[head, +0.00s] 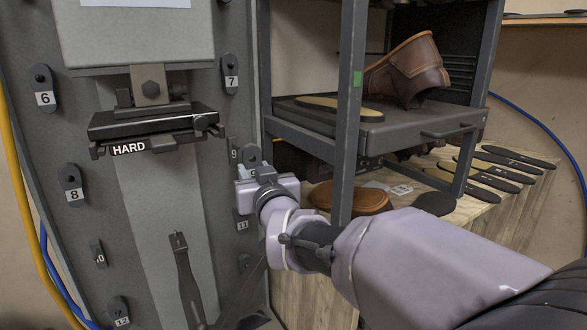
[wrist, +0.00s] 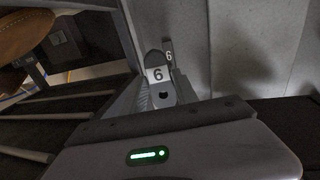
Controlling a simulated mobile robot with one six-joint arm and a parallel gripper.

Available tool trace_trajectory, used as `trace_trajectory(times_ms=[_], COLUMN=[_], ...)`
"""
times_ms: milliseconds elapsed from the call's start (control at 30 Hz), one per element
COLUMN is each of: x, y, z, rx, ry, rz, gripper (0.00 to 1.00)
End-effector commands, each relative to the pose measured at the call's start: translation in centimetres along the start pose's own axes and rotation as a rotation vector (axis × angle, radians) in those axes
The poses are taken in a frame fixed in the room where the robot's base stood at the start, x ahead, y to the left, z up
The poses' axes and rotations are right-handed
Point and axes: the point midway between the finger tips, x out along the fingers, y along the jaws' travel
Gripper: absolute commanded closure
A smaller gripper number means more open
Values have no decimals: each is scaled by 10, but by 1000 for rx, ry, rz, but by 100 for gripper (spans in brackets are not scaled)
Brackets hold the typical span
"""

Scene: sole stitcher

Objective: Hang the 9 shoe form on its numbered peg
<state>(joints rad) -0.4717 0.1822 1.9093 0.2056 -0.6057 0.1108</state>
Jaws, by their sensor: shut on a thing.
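My gripper (head: 252,170) is at the right side of the grey machine column, shut on a small shoe form. The 9 peg plate (head: 233,152) is just left of the form in the head view. Its number also shows behind the form in the wrist view (wrist: 168,57). Whether the form touches the peg is hidden.
Other forms or plates on the column include 6 (head: 42,88), 7 (head: 230,75), 8 (head: 72,185) and 11 (head: 241,222). The HARD pedal bracket (head: 150,124) is left. A rack post (head: 349,120) stands close right of my gripper, before a bench with several soles.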

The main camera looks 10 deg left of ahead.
Motion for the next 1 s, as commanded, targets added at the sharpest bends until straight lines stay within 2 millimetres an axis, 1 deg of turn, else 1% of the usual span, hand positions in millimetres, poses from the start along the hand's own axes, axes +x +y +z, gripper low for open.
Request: trace_trajectory(times_ms=[33, 200, 367, 500, 700, 1000], x=[6, 27, 45, 57, 65, 65], y=[-2, -6, -9, -12, -13, -13], z=[-4, -4, 1, 0, 0, 0], rx=[0, 0, -1, 0, -1, -1], ry=[-1, 0, 1, 2, 1, 1], rz=[-1, -1, -1, 0, 0, 0], gripper=[100, 100, 100, 100, 100, 100])
